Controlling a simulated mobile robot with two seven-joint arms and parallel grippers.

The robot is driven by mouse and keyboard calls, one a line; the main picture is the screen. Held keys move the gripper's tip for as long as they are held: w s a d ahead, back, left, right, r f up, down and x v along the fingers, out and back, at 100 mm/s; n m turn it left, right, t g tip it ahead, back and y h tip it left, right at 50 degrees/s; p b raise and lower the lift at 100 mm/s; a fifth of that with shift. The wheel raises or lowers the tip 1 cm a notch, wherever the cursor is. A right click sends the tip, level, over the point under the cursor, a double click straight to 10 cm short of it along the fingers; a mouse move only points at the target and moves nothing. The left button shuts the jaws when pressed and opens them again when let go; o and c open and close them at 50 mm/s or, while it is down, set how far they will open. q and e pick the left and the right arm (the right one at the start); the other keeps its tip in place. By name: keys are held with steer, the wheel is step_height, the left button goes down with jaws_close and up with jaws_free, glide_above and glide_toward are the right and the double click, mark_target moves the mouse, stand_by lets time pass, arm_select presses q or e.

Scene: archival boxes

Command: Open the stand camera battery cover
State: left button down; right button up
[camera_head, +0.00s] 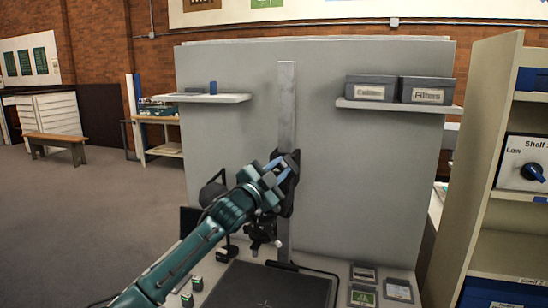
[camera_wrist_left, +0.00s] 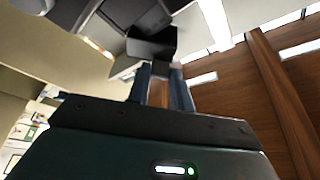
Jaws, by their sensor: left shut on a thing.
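The stand camera (camera_head: 289,200) is a dark body mounted on a tall grey upright post (camera_head: 286,105) in front of a grey panel. My left gripper (camera_head: 282,168) is at the upper part of the camera, with its fingers shut on a dark part there. In the left wrist view the fingers (camera_wrist_left: 164,78) reach a dark block (camera_wrist_left: 152,42) at their tips. The cover's edges are hidden by the fingers, so I cannot tell whether it stands open. My right gripper is not in view.
A black mat (camera_head: 268,286) lies on the table below the post. Small green items (camera_head: 197,283) stand at its left and flat cards (camera_head: 398,290) lie at its right. Two shelves hold items, including a box labelled Filters (camera_head: 427,91). A shelf unit (camera_head: 480,150) stands at right.

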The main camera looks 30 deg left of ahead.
mark_target(297, 173)
arm_select(q)
steer(key=shift+w+d+r+m+p, duration=0.1)
steer(key=shift+d+r+m+p, duration=0.1)
steer(key=shift+r+m+p, duration=0.35)
steer(key=m+p, duration=0.1)
steer(key=m+g+h+p, duration=0.1)
steer(key=shift+d+p, duration=0.4)
steer(key=shift+w+d+f+m+g+p, duration=0.2)
steer(key=shift+d+m+g+p, duration=0.45)
steer(key=shift+m, duration=0.65)
steer(key=shift+w+d+f+m+g+p, duration=0.1)
steer(key=shift+d+f+m+g+p, duration=0.45)
steer(key=shift+m, duration=0.8)
steer(key=shift+w+d+f+m+g+p, duration=0.15)
steer(key=shift+d+m+g+p, duration=0.25)
steer(key=shift+m+p, duration=0.7)
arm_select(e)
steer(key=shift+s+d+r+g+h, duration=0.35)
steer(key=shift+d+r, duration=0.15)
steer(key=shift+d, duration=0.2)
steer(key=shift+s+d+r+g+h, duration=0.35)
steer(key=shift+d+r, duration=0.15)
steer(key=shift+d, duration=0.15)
arm_select(q)
steer(key=shift+d+m, duration=0.1)
steer(key=shift+m, duration=0.2)
steer(key=c, duration=1.2)
jaws_free()
steer(key=shift+c, duration=0.2)
